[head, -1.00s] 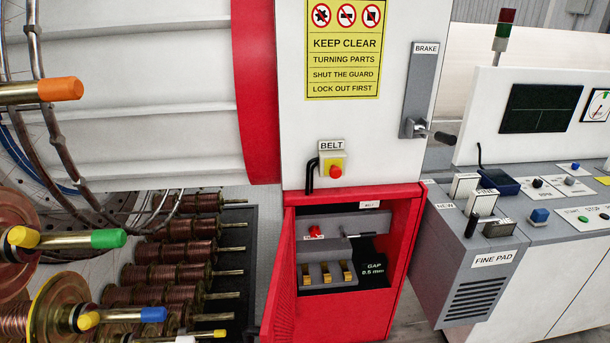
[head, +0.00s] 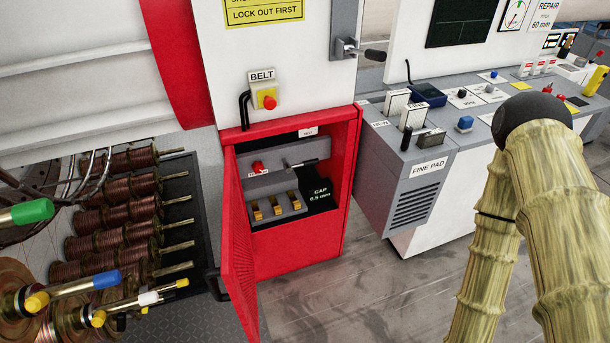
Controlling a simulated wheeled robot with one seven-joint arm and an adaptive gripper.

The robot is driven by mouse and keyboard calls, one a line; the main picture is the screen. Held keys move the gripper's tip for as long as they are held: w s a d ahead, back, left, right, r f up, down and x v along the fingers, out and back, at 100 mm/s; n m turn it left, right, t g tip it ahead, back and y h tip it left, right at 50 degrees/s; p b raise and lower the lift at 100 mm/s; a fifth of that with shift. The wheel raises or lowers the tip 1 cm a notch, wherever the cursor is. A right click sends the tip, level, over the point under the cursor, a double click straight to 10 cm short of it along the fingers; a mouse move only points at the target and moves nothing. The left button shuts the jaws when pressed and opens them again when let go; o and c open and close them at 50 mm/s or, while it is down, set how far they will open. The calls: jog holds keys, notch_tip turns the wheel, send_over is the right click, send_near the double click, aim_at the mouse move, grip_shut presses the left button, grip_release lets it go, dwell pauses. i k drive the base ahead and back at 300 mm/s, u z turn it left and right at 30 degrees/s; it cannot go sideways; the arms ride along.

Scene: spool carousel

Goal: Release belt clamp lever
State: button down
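The red belt cabinet (head: 299,243) stands open in the middle of the head view, its red door (head: 238,235) swung out to the left. Inside, a short lever with a black handle (head: 303,164) lies nearly level above the grey block and points right. It looks like the belt clamp lever, but its own label is not readable. A red knob (head: 258,168) sits to its left. Several brass pieces (head: 276,207) stand on the grey block below. A black plate (head: 320,198) reads "GAP 0.5 mm". My gripper is not in view; only my arm links show at the right.
A yellow box with a red button (head: 266,100) is above the cabinet. The brake lever (head: 361,50) is higher up. The grey fine pad console (head: 404,190) stands close right. Copper spools (head: 105,240) fill the left. Floor (head: 340,290) before the cabinet is clear.

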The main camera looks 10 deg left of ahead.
aim_at(304, 164)
jog(key=z, duration=0.05)
jog(key=i, duration=1)
jog(key=u, duration=0.05)
